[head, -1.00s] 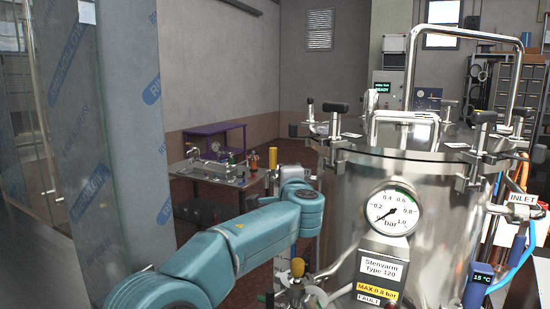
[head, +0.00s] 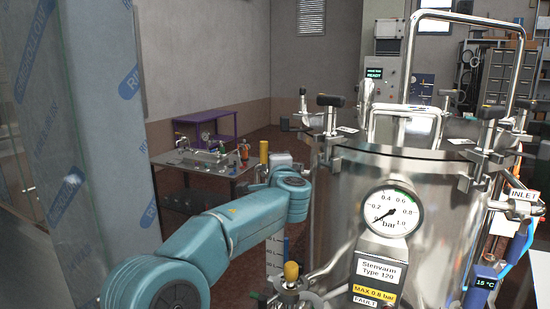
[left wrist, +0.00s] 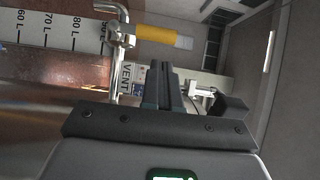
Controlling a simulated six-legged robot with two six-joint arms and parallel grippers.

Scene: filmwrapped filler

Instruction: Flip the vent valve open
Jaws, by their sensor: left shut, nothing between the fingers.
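The vent valve shows in the left wrist view as a metal valve body (left wrist: 121,41) on a bent pipe. Its yellow lever (left wrist: 157,36) stands across the pipe and appears upright in the head view (head: 264,152). A VENT label (left wrist: 127,76) is beside the pipe. My left gripper (left wrist: 166,75) is shut and empty. Its fingers point toward the valve area, below the yellow lever in the wrist picture, with a visible gap from it. In the head view my left wrist hides most of the valve and the fingers. My right gripper is not in view.
The steel tank (head: 340,200) stands close on the right, with a pressure gauge (head: 390,211) and clamp knobs on its lid. A yellow-capped fitting (head: 291,271) is low in front. A film-wrapped column (head: 105,110) stands at left. A steel bench (head: 205,168) is behind.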

